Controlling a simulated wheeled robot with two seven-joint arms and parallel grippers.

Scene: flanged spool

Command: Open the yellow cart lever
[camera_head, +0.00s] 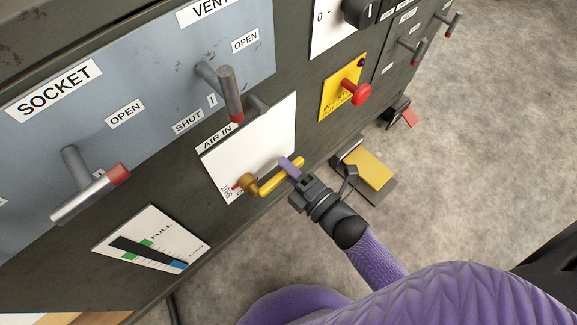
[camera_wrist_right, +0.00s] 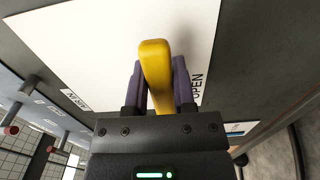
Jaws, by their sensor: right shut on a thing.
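The yellow lever (camera_head: 282,175) sticks out from a brass-coloured hub (camera_head: 248,183) on the white AIR IN plate (camera_head: 235,160). It points up and to the right in the head view. My right gripper (camera_head: 290,168) is shut on the lever near its free end. In the right wrist view the yellow lever (camera_wrist_right: 155,75) stands between the two purple fingers of my right gripper (camera_wrist_right: 159,88). My left gripper is not in view.
Grey levers with red ends (camera_head: 90,195) (camera_head: 228,95) stand out from the blue SOCKET panel (camera_head: 150,85). A red knob on a yellow plate (camera_head: 343,88) is to the upper right. A yellow pedal (camera_head: 368,168) is near the floor. Bare floor (camera_head: 480,150) lies to the right.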

